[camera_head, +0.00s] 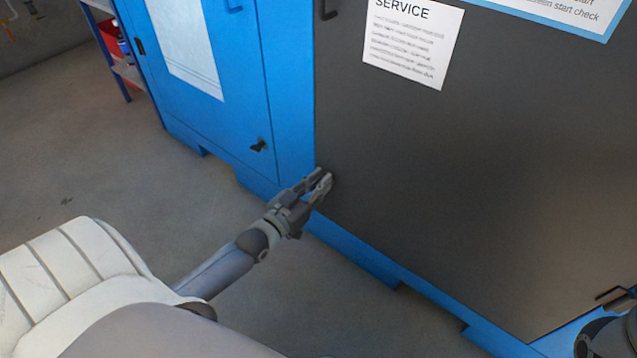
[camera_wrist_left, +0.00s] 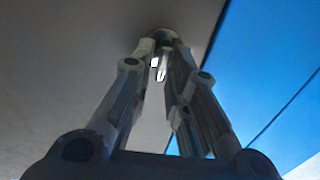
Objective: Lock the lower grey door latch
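The grey door (camera_head: 470,190) fills the right of the head view. My left gripper (camera_head: 325,180) is at its lower left corner, where the lower latch sits. The fingers hide most of that latch, so its turn angle cannot be read. In the left wrist view, the two fingers of my left gripper (camera_wrist_left: 162,48) come close together on a small dark rounded piece, the lower latch (camera_wrist_left: 160,33), against the grey door. A thin bright gap shows between the fingers. The upper black latch (camera_head: 327,10) is at the top edge of the head view.
A blue door (camera_head: 235,90) with a black latch (camera_head: 258,146) stands to the left. A blue base rail (camera_head: 355,250) runs below the grey door. A shelf (camera_head: 125,70) stands far left. The floor in front is clear.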

